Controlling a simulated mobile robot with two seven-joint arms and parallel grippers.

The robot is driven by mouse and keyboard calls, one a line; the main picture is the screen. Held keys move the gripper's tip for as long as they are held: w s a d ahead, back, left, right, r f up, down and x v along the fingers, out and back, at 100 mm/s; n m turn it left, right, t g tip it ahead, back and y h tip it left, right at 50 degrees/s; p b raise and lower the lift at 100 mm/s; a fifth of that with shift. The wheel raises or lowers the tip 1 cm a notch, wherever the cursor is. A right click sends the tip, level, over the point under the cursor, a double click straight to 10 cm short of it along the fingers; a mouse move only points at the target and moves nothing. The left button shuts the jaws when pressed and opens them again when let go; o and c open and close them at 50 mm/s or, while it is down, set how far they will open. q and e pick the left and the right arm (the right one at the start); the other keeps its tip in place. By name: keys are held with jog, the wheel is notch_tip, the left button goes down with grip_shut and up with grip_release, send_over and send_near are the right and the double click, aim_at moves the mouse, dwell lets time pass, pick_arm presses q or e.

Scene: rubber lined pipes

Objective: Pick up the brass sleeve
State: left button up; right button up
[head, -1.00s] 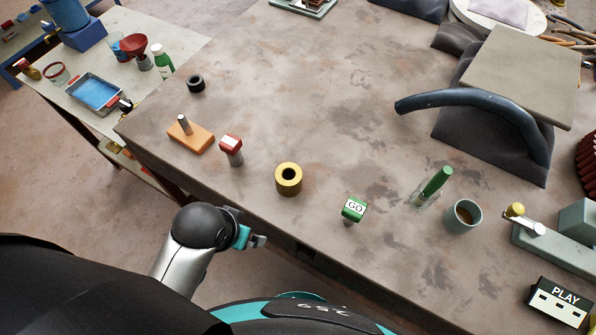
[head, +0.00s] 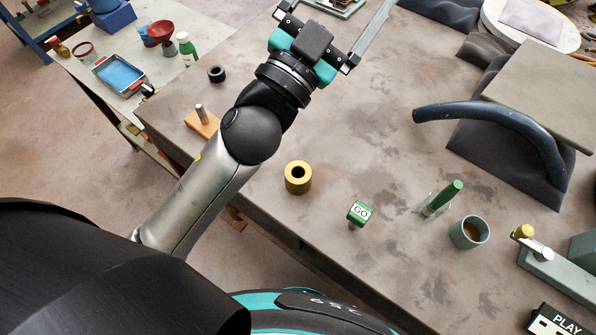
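The brass sleeve (head: 298,187) is a short yellow cylinder with a dark hole in its top. It stands upright on the table near the front edge, just right of my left forearm. My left gripper (head: 336,10) is raised over the far part of the table, well beyond the sleeve. Its two fingers are spread wide with nothing visible between them, and their tips run near or past the top of the picture. My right gripper is not in view.
A green GO block (head: 359,213), a green-handled tool (head: 442,197) and a cup (head: 469,232) stand right of the sleeve. A wooden block with a peg (head: 202,122) and a black ring (head: 217,74) are left of my arm. A curved dark hose (head: 495,117) lies at right.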

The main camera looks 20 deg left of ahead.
pick_arm(q)
jog(key=s+d+r+m+g+h, duration=0.4)
jog(key=d+m+h, duration=0.3)
jog(key=m+h, duration=0.2)
jog(key=s+d+f+m+g+h, duration=0.2)
jog(key=s+d+m+g+h, duration=0.35)
jog(key=m+g, duration=0.75)
jog(key=m+g+y, duration=0.2)
jog(key=g+y, duration=0.2)
jog(key=y, duration=1.9)
send_over(298, 173)
notch_tip(298, 173, down, 22)
jog(key=shift+s+d+f+b, duration=0.1)
jog(key=shift+s+f+b, duration=0.1)
jog(key=shift+f, duration=2.3)
jog(key=shift+s+d+f+b, duration=0.15)
jog(key=shift+s+f, duration=0.1)
jog(key=shift+f, duration=2.3)
jog(key=shift+s+f+b, duration=0.2)
jog(key=shift+f, duration=2.3)
